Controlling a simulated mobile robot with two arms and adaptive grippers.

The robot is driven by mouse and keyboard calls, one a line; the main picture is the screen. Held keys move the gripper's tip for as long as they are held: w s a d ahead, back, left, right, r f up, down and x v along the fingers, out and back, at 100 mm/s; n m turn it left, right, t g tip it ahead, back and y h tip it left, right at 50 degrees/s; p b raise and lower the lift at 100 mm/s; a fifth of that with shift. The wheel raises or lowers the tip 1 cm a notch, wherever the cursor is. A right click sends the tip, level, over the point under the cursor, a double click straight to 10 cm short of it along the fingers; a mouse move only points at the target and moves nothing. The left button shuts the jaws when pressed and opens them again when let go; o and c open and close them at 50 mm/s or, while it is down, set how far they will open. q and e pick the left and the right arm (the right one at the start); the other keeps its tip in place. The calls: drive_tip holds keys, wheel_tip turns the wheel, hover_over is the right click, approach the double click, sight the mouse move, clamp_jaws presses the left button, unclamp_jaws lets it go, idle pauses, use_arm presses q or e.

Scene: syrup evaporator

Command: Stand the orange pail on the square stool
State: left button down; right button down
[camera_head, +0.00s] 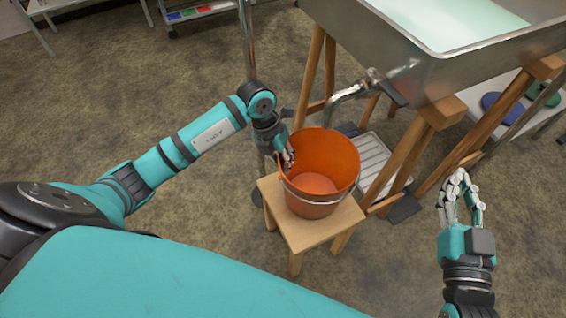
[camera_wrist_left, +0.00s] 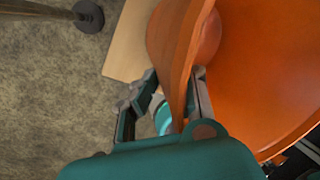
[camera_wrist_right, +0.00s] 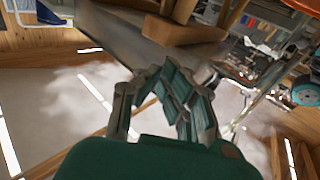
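The orange pail (camera_head: 316,167) stands upright on the square wooden stool (camera_head: 296,236), its open top facing up and its wire handle lowered at the front. My left gripper (camera_head: 287,158) is at the pail's left rim. In the left wrist view, its fingers (camera_wrist_left: 174,85) straddle the pail wall (camera_wrist_left: 182,60), one inside and one outside. A gap shows between the outer finger and the wall, so the gripper looks open. My right gripper (camera_head: 460,178) is empty, right of the stool, with its fingertips together. The pail's far underside is hidden.
A metal evaporator pan (camera_head: 440,72) on wooden legs stands behind and right of the stool, its spigot (camera_head: 355,90) close above the pail. A white slatted tray (camera_head: 372,158) lies beside the stool. A thin metal post (camera_head: 246,45) rises behind my left arm. The carpet in front is clear.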

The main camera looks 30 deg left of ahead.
use_arm(q)
drive_tip(key=c, duration=1.5)
unclamp_jaws()
use_arm(e)
drive_tip(key=shift+r, duration=0.2)
